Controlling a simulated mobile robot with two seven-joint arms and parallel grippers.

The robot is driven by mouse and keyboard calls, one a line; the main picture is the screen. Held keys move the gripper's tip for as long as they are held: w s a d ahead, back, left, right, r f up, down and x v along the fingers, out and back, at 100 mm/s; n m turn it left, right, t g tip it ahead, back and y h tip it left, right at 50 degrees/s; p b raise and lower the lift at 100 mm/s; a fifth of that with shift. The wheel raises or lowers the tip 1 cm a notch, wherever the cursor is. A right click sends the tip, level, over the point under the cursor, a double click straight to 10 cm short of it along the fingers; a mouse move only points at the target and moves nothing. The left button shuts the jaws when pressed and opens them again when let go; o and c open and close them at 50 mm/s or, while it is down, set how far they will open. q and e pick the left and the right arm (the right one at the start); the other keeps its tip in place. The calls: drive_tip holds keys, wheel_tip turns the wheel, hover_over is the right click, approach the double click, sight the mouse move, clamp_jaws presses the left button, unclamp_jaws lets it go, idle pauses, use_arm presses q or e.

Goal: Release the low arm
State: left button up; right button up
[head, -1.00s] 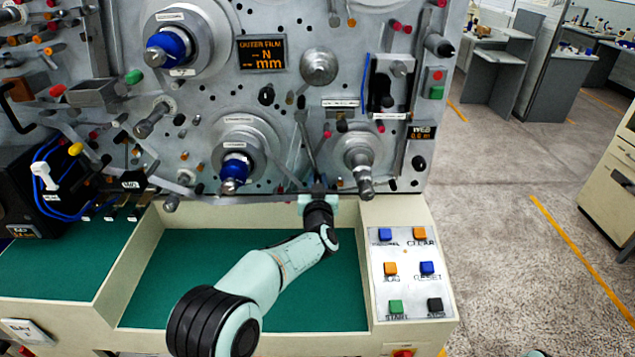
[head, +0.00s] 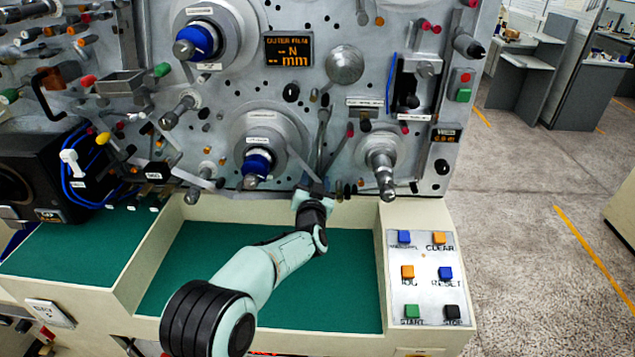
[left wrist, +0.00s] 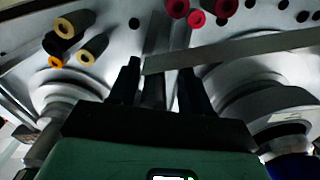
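The low arm (head: 322,140) is a grey bar on the panel face, hanging down between the lower blue-cored spindle (head: 257,165) and the bare grey spindle (head: 381,165). My left gripper (head: 314,188) is at its lower end, near the panel's bottom edge. In the left wrist view, the two dark fingers of my left gripper (left wrist: 158,75) stand apart, with a grey bar (left wrist: 153,93) between them. A gap shows between the bar and the right finger. Contact at the fingertips is hard to see. My right gripper is out of view.
A pale strip (left wrist: 235,50) crosses close beside the fingers in the left wrist view. Red knobs (left wrist: 195,15) and tan rollers (left wrist: 78,35) jut out nearby. Below the panel are a green-floored tray (head: 350,290) and a button plate (head: 425,275). Open floor lies right.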

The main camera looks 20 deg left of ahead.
use_arm(q)
drive_tip(key=shift+s+d, duration=0.1)
drive_tip(key=shift+d, duration=0.05)
drive_tip(key=b+v, duration=0.3)
drive_tip(key=v, duration=1)
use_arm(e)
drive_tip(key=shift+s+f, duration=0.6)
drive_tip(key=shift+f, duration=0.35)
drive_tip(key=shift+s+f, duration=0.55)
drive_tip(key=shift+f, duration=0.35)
use_arm(q)
drive_tip(key=shift+s, duration=0.15)
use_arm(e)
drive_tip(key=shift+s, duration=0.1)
